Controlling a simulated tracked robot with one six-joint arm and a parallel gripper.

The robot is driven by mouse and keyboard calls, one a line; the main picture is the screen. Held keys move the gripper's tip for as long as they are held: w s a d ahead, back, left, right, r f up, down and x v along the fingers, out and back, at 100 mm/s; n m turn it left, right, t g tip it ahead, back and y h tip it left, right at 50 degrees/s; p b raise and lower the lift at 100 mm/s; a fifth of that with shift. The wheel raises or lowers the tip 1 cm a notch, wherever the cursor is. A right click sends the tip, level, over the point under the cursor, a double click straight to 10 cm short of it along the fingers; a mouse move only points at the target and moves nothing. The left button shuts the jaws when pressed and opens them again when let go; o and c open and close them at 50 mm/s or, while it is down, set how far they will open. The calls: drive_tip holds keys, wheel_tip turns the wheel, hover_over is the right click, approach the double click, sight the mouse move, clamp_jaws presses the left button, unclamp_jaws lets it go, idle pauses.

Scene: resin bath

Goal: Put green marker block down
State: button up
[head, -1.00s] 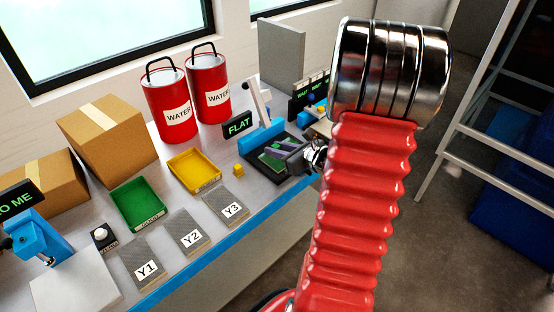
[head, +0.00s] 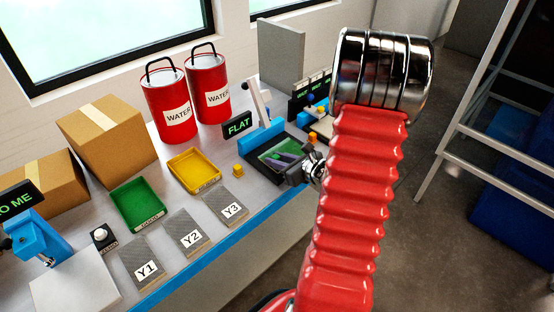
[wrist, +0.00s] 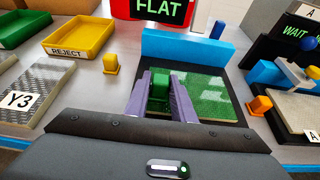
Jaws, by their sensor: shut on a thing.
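My gripper (wrist: 160,90) is shut on the green marker block (wrist: 160,84), which sits upright between its two purple fingers in the wrist view. The block is over the left part of a flat green panel (wrist: 208,90); I cannot tell whether it touches it. The panel lies in a black tray with a blue bar (wrist: 190,48) along its back. In the head view my gripper (head: 284,164) is at the tray (head: 262,172), and the block cannot be made out.
A black FLAT sign (head: 237,124) stands behind the tray. A small yellow block (head: 238,171), a yellow REJECT tray (head: 194,166), a green tray (head: 138,204) and pads Y1, Y2, Y3 (head: 224,205) lie to the left. An orange block (wrist: 260,105) is on the right.

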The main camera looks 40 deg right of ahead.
drive_tip(key=shift+f, duration=0.1)
drive_tip(key=o, duration=1)
drive_tip(key=shift+s+d+r, duration=0.1)
drive_tip(key=shift+s+r, duration=0.2)
drive_tip(key=shift+s, duration=0.1)
drive_tip(key=v, duration=1.1)
drive_tip(key=shift+s, duration=0.1)
